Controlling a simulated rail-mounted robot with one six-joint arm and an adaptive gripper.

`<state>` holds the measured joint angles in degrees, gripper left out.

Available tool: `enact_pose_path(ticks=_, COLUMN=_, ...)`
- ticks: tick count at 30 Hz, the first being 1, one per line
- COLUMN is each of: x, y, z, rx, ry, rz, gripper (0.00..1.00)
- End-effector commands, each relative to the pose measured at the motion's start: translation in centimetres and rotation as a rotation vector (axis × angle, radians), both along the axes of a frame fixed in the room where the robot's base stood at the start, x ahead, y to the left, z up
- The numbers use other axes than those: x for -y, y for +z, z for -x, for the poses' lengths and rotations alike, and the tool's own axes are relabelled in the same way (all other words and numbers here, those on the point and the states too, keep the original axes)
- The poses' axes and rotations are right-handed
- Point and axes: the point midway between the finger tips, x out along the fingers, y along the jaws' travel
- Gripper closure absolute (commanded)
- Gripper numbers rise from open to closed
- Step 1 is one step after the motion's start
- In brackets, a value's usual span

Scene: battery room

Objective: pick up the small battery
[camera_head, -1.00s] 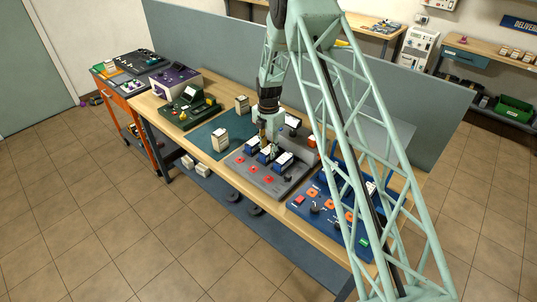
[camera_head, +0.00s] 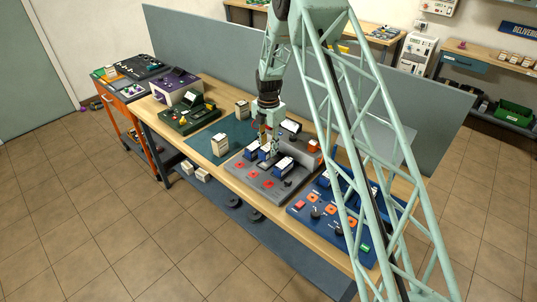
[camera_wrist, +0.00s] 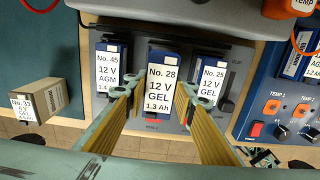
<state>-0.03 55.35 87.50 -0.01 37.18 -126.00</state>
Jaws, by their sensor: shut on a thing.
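In the wrist view, a blue battery labelled No. 28, 12 V GEL, 1.3 Ah (camera_wrist: 163,80) stands between the two fingers of my gripper (camera_wrist: 165,92). My gripper is shut on it. It looks a little larger than its neighbours; whether it is clear of the grey panel I cannot tell. Blue batteries No. 45 (camera_wrist: 107,70) and No. 25 (camera_wrist: 211,75) stand on either side. In the head view, my gripper (camera_head: 269,150) points down over the grey panel (camera_head: 240,172), and its fingers partly hide the middle battery.
A beige battery, No. 33 (camera_wrist: 38,100), stands left of the panel. A blue control panel (camera_head: 300,205) lies to the right. A grey partition (camera_head: 215,75) runs behind the bench.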

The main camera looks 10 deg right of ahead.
Motion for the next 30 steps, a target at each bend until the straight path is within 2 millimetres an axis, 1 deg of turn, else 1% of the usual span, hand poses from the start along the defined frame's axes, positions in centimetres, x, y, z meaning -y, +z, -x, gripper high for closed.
enact_pose_path(ticks=1, x=0.0, y=0.7, z=-0.1, rx=0.004, ry=0.000, rz=0.000, gripper=0.95)
enact_pose_path(ticks=3, x=0.0, y=1.6, z=-0.1, rx=0.004, ry=0.000, rz=0.000, gripper=0.95)
enact_pose_path(ticks=9, x=0.0, y=3.7, z=-0.1, rx=0.004, ry=0.000, rz=0.000, gripper=0.95)
enact_pose_path(ticks=15, x=0.0, y=5.0, z=-0.1, rx=0.002, ry=0.000, rz=0.000, gripper=0.95)
enact_pose_path(ticks=20, x=0.0, y=5.4, z=-0.1, rx=0.002, ry=0.000, rz=0.000, gripper=0.95)
enact_pose_path(ticks=30, x=0.0, y=5.4, z=-0.1, rx=0.001, ry=0.000, rz=0.000, gripper=0.95)
